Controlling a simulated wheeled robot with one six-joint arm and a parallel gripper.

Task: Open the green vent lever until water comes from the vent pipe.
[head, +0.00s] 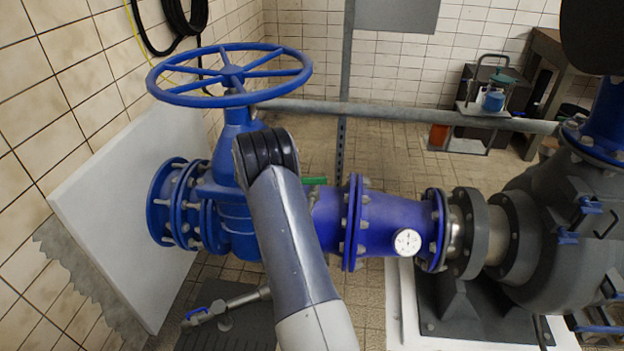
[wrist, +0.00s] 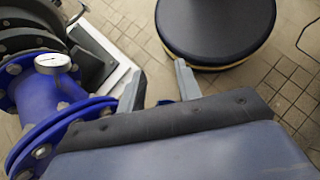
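The green vent lever (head: 315,181) shows in the head view as a short, roughly level bar just right of my arm, above the blue pipe. My arm may cover part of it, and its valve and the vent pipe cannot be made out. I see no water flowing. My gripper (wrist: 160,68) shows in the wrist view with its two grey fingers apart and nothing held between them. The green lever is not visible in the wrist view. In the head view the gripper is hidden.
A large blue handwheel valve (head: 230,77) stands left of my arm. A blue flanged pipe (head: 388,222) with a white gauge (head: 407,242) runs right to a grey pump (head: 550,225). A grey rail (head: 410,114) crosses behind.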

